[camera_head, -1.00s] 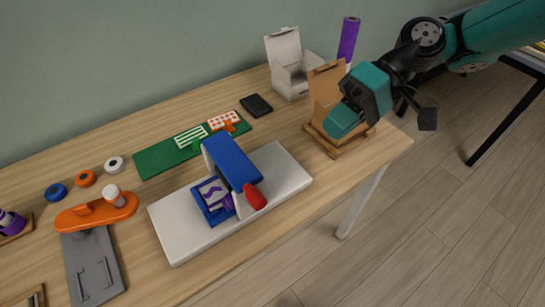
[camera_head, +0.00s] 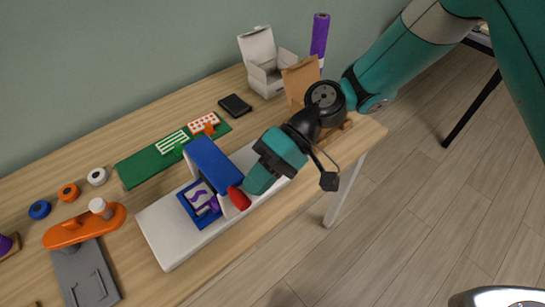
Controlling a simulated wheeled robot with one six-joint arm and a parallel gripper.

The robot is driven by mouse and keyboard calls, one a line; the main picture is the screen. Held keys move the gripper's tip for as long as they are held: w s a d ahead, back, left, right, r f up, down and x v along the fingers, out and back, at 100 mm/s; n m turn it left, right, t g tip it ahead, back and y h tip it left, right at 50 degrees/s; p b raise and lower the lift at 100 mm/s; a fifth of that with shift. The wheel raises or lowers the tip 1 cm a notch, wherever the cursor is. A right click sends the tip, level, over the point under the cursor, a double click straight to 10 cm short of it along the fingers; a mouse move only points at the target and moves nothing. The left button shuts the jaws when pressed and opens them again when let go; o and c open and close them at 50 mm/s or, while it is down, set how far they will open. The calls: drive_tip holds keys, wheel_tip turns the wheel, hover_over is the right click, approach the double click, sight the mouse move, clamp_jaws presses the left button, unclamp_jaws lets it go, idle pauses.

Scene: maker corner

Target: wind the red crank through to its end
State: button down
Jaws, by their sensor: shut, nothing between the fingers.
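The red crank (camera_head: 239,198) is a rounded red knob on the front right side of a blue and white machine. The machine's blue housing (camera_head: 214,164) stands on a white base slab (camera_head: 165,240). A blue tray (camera_head: 194,213) with a purple and white piece sits at its left side. My gripper (camera_head: 258,184) is shut and empty, just right of the red knob. In this view I cannot tell whether it touches the knob.
A green mat (camera_head: 145,168) with small cards lies behind the machine. An orange and grey press (camera_head: 85,229) stands to the left. A white open box (camera_head: 266,75), a purple roll (camera_head: 320,34) and a cardboard stand (camera_head: 297,83) are at the back right. A black block (camera_head: 235,105) lies behind.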

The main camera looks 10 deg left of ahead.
sight(240, 198)
drive_tip(key=shift+s+a+f, duration=0.15)
drive_tip(key=shift+s+f, duration=0.05)
drive_tip(key=shift+s, duration=0.05)
idle(0.3)
drive_tip(key=shift+s+a+r+t+h+p, duration=0.3)
drive_tip(key=shift+s+a+t+h+p, duration=0.2)
drive_tip(key=shift+s+t+h+p, duration=0.15)
drive_tip(key=shift+s+a+t+h+p, duration=0.65)
drive_tip(key=shift+t+h, duration=0.1)
drive_tip(key=shift+t, duration=0.2)
drive_tip(key=shift+s+a+f+t+h+p, duration=0.2)
drive_tip(key=shift+s+a+f+t+h, duration=0.3)
drive_tip(key=shift+s+t+h, duration=0.15)
drive_tip(key=shift+s+a+f+t+h+p, duration=0.15)
drive_tip(key=shift+s+a+f+t+h, duration=0.2)
drive_tip(key=shift+s+a+t+h, duration=0.3)
drive_tip(key=shift+w+d, duration=0.1)
